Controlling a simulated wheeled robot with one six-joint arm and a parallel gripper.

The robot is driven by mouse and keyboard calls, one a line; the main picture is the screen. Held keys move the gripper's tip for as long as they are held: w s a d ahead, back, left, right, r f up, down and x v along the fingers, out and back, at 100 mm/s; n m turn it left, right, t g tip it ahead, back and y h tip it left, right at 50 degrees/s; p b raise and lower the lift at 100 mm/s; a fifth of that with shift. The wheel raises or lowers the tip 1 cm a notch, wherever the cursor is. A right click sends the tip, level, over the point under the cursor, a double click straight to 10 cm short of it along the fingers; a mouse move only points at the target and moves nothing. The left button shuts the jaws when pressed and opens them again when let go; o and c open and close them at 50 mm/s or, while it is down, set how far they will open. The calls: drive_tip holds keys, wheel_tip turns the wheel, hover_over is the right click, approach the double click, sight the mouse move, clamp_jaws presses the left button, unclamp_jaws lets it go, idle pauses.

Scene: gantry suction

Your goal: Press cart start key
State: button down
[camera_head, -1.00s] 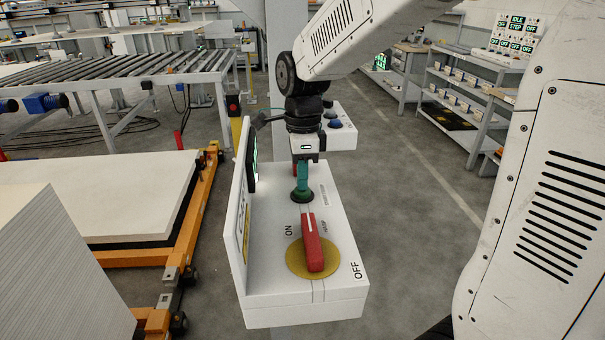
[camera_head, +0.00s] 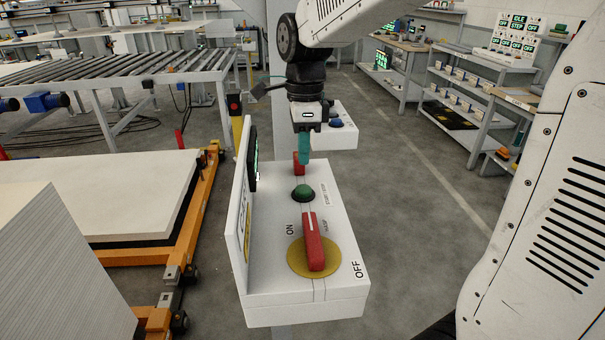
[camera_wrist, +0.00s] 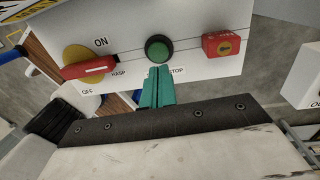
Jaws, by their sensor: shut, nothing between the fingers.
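A white control box (camera_head: 332,240) carries a domed green button (camera_head: 303,193) in a dark ring, with a small printed label beside it. The green button also shows in the wrist view (camera_wrist: 158,48). In the head view, my gripper (camera_head: 304,160) is shut, its teal fingers pointing down. The fingertips are above and a little beyond the green button, apart from it. In the wrist view, the teal fingers (camera_wrist: 157,92) are just below the button in the picture, with nothing held.
A red rotary handle (camera_head: 314,243) on a yellow disc, marked ON and OFF, is in front of the button. A red block (camera_head: 299,164) is behind it. An upright panel (camera_head: 240,215) edges the left. Another box (camera_head: 340,137) stands behind; an orange cart (camera_head: 186,240) is left.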

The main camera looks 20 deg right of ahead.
wheel_tip(320, 180, up, 7)
drive_tip(key=shift+w+d, duration=0.15)
drive_tip(key=shift+w, duration=0.15)
drive_tip(key=shift+f, duration=0.15)
idle(1.5)
drive_tip(key=s+d+f+n+t, duration=0.1)
drive_tip(key=s+f+n, duration=0.2)
drive_tip(key=s+n, duration=0.7)
drive_tip(key=s+d+f+n+t, duration=0.1)
drive_tip(key=s+f+n, duration=0.3)
drive_tip(key=s+n, duration=0.7)
drive_tip(key=s, duration=0.2)
drive_tip(key=shift+s+d+f+n+h, duration=0.25)
drive_tip(key=shift+s+n+h, duration=0.05)
